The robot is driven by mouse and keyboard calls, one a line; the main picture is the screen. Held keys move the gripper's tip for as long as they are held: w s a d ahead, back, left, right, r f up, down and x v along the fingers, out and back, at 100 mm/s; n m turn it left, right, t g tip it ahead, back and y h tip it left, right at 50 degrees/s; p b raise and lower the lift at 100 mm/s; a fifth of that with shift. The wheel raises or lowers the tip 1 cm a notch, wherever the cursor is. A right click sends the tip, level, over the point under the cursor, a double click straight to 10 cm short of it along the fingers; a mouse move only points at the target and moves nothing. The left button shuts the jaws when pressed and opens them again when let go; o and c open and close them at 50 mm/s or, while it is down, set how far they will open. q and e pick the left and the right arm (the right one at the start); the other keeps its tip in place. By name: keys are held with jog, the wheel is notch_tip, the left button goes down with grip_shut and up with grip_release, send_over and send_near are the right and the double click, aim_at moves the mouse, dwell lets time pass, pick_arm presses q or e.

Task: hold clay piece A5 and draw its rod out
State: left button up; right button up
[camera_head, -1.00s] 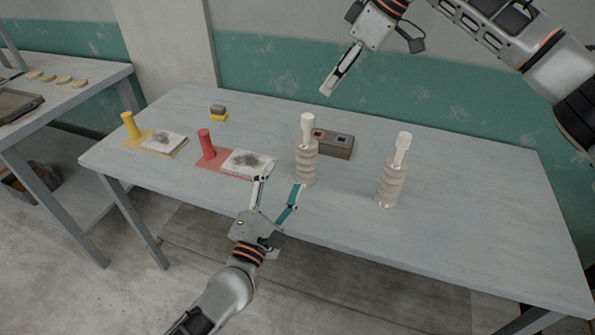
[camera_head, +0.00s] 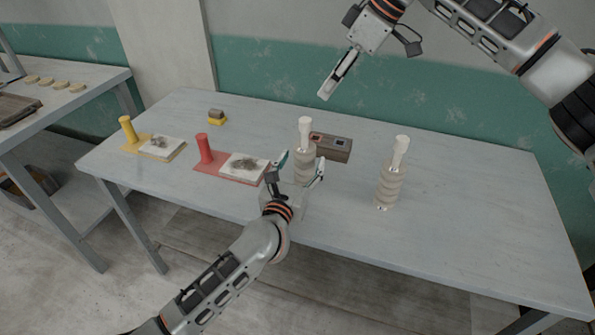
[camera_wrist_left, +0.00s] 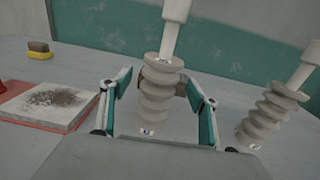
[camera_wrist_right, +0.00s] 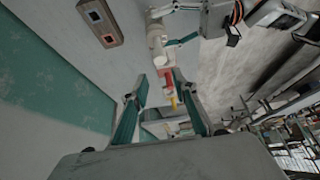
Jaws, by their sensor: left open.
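Two ribbed grey clay pieces stand upright on the table, each with a pale rod sticking out of its top. The left clay piece (camera_head: 304,176) with its rod (camera_head: 305,133) stands between the fingers of my left gripper (camera_wrist_left: 158,88), which is open with gaps at both sides. It carries small labels, too small to read in the left wrist view (camera_wrist_left: 155,100). The right clay piece (camera_head: 389,187) with its rod (camera_head: 399,152) stands apart. I cannot tell which is A5. My right gripper (camera_head: 326,95) is open and empty, high above the table's back.
A dark box with two square inserts (camera_head: 334,149) lies behind the left piece. A red base with a post (camera_head: 204,148) and a yellow one (camera_head: 127,130) hold white tiles with dark crumbs. A yellow-bottomed block (camera_head: 217,118) lies behind. The table's right side is clear.

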pick_arm(q)
jog(key=shift+x, duration=1.35)
jog(key=shift+c, duration=0.4)
